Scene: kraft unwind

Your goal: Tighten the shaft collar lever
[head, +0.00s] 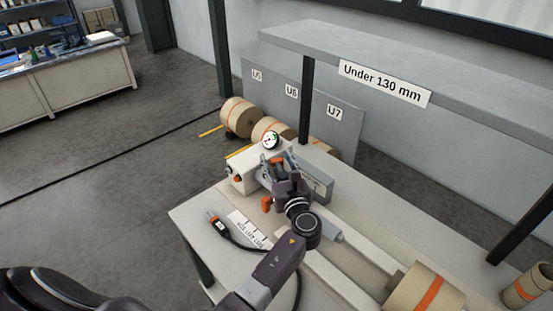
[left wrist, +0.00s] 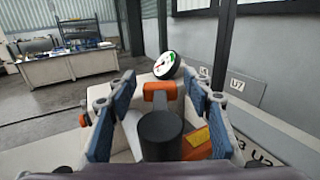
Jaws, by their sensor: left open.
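My left gripper (head: 279,165) is open over the white machine box, with its blue-padded fingers apart in the left wrist view (left wrist: 160,105). A black cylinder (left wrist: 160,137) stands between the fingers there, with no pad visibly touching it. An orange T-shaped handle (left wrist: 160,91) shows just beyond it, below a round dial gauge (left wrist: 167,65). In the head view an orange lever-like part (head: 267,203) sits left of my wrist. I cannot tell for certain which orange part is the collar lever; my gripper hides the collar. My right gripper is not in view.
The white box (head: 240,170) has an orange knob on its left. A cabled handheld device (head: 217,226) and a label card (head: 246,229) lie on the bench. A shelf marked "Under 130 mm" (head: 385,82) hangs above.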

